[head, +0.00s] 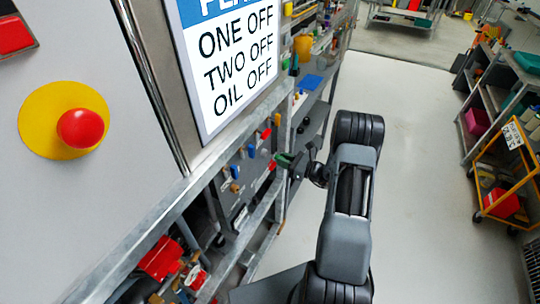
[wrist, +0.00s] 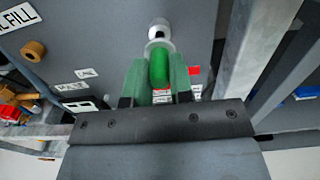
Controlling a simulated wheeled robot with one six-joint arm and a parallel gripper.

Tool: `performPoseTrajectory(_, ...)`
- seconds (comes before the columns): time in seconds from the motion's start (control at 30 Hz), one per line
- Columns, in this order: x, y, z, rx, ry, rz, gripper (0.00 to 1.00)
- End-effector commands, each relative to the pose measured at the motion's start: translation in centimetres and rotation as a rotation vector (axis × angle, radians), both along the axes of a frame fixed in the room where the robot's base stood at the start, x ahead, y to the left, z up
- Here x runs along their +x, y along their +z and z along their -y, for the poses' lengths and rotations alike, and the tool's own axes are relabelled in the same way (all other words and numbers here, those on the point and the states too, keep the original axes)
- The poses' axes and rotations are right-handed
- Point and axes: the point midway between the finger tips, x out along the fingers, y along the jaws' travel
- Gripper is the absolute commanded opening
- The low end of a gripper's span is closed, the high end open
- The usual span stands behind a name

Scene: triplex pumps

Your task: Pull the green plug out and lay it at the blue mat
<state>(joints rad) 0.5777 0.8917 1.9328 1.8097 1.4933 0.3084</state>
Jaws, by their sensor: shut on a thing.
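The green plug (wrist: 159,66) sits between the two green fingers of my gripper (wrist: 160,84) in the wrist view. My gripper is shut on it. A round silver socket (wrist: 158,30) on the grey panel is right at the plug's far end. The plug lines up with it, and I cannot tell how deep it sits. In the head view my gripper (head: 287,161) is at the panel's right side, and the plug cannot be told apart from the green fingers. The blue mat (head: 310,82) lies on the bench beyond the panel.
The grey panel (head: 240,177) carries several blue and red fittings. In the wrist view a brown knob (wrist: 33,50) is at the left and a metal post (wrist: 238,60) stands close on the right. The floor (head: 410,150) to the right is clear. A yellow cart (head: 508,170) stands farther right.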

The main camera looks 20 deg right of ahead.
Motion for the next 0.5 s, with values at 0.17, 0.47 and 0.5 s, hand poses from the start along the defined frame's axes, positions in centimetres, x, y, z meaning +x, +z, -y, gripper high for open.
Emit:
performPoseTrajectory(0.17, -0.4, 0.0, 0.4, 0.000, 0.000, 0.000, 0.00)
performPoseTrajectory(0.47, -1.1, 0.0, 1.1, 0.001, -0.001, 0.001, 0.00)
performPoseTrajectory(0.5, -1.2, 0.0, 1.1, 0.001, -0.001, 0.001, 0.00)
